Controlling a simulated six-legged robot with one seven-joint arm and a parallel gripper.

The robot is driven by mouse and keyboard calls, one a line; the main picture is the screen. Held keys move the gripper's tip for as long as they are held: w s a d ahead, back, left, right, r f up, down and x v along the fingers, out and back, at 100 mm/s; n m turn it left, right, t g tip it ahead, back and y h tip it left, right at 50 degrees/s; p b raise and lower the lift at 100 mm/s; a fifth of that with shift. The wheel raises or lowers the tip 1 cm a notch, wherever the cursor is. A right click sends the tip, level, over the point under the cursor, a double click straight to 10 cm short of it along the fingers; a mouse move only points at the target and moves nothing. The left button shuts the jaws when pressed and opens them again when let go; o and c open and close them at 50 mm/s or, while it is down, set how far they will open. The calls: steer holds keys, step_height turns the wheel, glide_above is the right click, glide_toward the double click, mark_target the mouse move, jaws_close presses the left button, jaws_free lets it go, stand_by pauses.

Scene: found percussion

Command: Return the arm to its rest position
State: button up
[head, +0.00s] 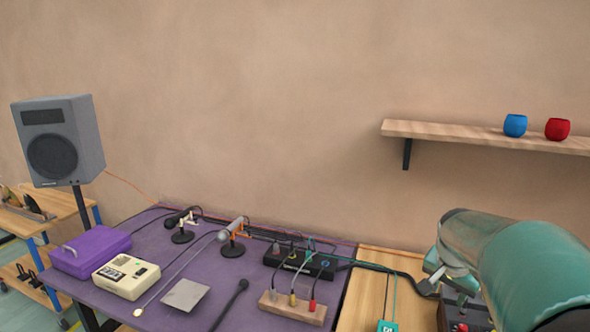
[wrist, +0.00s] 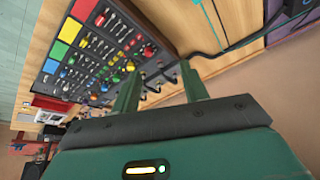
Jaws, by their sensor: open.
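My gripper (wrist: 162,92) shows in the wrist view with its two green fingers apart and nothing between them. Its fingers point toward a dark mixer panel (wrist: 95,45) with coloured squares and several knobs, which lies beyond them on a wooden surface. I cannot tell the exact gap between the fingers and the panel. In the head view my arm reaches in from the right edge, and the gripper itself is hidden there. Part of a dark device (head: 463,312) shows below my arm.
A purple table (head: 200,250) holds a purple box (head: 90,250), a cream recorder (head: 126,276), microphones and a wooden block (head: 292,307) with coloured plugs. A grey speaker (head: 58,140) stands left. A wall shelf (head: 460,134) with blue (head: 515,125) and red (head: 557,129) cups is above my arm.

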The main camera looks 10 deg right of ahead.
steer(key=s+a+r+n+t+y, duration=0.1)
steer(key=s+a+n, duration=0.4)
steer(key=a, duration=0.9)
steer(key=s+a+r+n+t+y, duration=0.1)
steer(key=s+a+r+n+y, duration=0.1)
steer(key=s+a+n, duration=0.4)
steer(key=s+a, duration=0.3)
steer(key=a, duration=0.4)
steer(key=shift+s+a+n+t, duration=0.15)
steer(key=shift+a+n+t, duration=0.15)
steer(key=shift+a+t, duration=0.1)
steer(key=shift+d, duration=0.2)
